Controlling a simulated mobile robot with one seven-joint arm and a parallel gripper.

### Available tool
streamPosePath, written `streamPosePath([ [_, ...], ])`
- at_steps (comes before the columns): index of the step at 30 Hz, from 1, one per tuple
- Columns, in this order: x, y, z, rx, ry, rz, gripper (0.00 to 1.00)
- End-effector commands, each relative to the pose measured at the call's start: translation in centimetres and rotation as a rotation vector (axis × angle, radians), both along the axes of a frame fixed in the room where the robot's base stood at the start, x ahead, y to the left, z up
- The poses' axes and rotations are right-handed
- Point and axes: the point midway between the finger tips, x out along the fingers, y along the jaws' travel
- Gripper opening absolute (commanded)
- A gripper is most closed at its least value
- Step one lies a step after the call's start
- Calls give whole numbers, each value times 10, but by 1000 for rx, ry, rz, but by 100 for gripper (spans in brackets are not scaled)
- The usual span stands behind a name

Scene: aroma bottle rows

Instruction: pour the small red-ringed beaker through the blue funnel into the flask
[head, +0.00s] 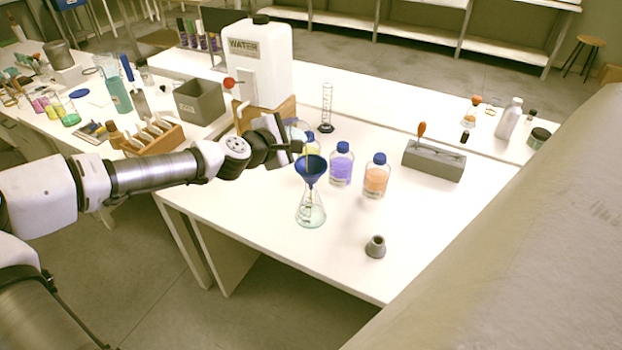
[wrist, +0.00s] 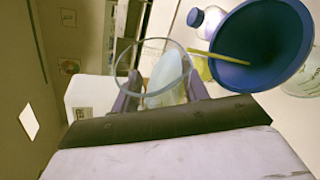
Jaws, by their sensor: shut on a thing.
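My gripper (head: 284,142) is shut on a clear glass beaker (wrist: 167,78), held tilted in the air beside the blue funnel (head: 311,168). In the wrist view the beaker's round rim shows between the fingers; I cannot make out a red ring. The funnel (wrist: 262,42) is at upper right there, its wide mouth open. A thin yellow streak (wrist: 232,59) runs from near the beaker into the funnel mouth; it looks like poured liquid. The funnel sits upright in the neck of a conical flask (head: 310,212) with pale green liquid at its bottom.
Purple (head: 341,166) and orange (head: 376,178) blue-capped bottles stand right of the funnel. A white water container (head: 262,70) is behind my gripper. The front right bench is mostly clear.

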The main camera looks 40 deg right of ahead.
Motion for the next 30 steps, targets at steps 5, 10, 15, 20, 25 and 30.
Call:
streamPosePath([
  [5,0,0,0,0,-3,0,19],
  [10,0,0,0,1,-16,0,19],
  [15,0,0,1,2,-33,1,19],
  [20,0,0,2,2,-45,1,19],
  [25,0,0,3,2,-46,0,19],
  [30,0,0,3,2,-46,0,19],
])
